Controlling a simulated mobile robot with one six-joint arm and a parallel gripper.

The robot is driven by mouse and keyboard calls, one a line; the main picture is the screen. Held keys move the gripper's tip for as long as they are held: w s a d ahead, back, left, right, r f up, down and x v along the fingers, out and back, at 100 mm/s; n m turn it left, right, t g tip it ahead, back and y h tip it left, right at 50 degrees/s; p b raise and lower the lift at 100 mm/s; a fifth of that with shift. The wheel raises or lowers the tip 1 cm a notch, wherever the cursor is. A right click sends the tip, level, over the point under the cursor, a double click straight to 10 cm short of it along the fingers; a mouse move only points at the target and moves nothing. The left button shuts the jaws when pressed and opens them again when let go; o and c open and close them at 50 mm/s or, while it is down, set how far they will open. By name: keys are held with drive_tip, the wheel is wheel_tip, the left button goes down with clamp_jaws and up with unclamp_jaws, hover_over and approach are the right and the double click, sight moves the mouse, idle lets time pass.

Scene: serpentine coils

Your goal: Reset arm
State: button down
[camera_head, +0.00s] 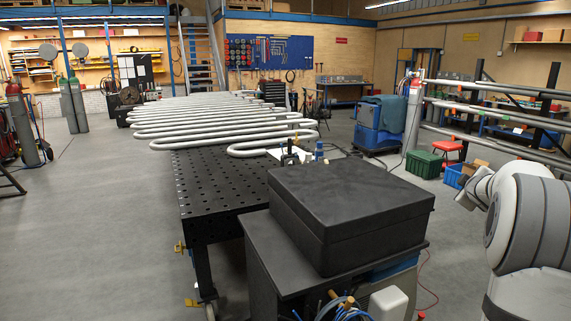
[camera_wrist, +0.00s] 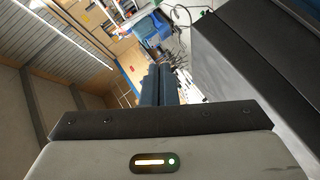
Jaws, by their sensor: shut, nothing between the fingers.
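My arm (camera_head: 530,225) shows at the right edge of the head view, folded beside the black box, with its end not clearly visible there. In the wrist view my gripper (camera_wrist: 161,84) shows as two dark fingers close together, shut with nothing between them. The fingers point away into the room, and no object touches them.
A black box (camera_head: 350,205) sits on a cabinet in front of me; its dark side (camera_wrist: 265,65) fills the wrist view's right. Behind it, a perforated table (camera_head: 215,190) holds serpentine coils (camera_head: 200,122).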

drive_tip(key=s+a+m+g+b, duration=0.1)
drive_tip(key=s+a+m, duration=0.15)
drive_tip(key=a, duration=0.25)
drive_tip(key=s+a+m+g, duration=0.1)
drive_tip(key=s+a, duration=0.2)
drive_tip(key=a, duration=0.2)
drive_tip(key=s+a+f+m+g+y+b, duration=0.1)
drive_tip(key=s+a+f+g+y, duration=0.1)
drive_tip(key=s+a+f, duration=0.3)
drive_tip(key=s+a+f+m+g+y+b, duration=0.1)
drive_tip(key=s+a+f, duration=0.4)
drive_tip(key=s+a, duration=0.8)
drive_tip(key=s+a+f+m+g+y+b, duration=0.1)
drive_tip(key=s+a+f, duration=0.5)
drive_tip(key=s, duration=0.9)
drive_tip(key=a+m+g+y, duration=0.1)
drive_tip(key=a+g+y, duration=0.1)
drive_tip(key=a+g, duration=0.1)
drive_tip(key=shift+w, duration=0.1)
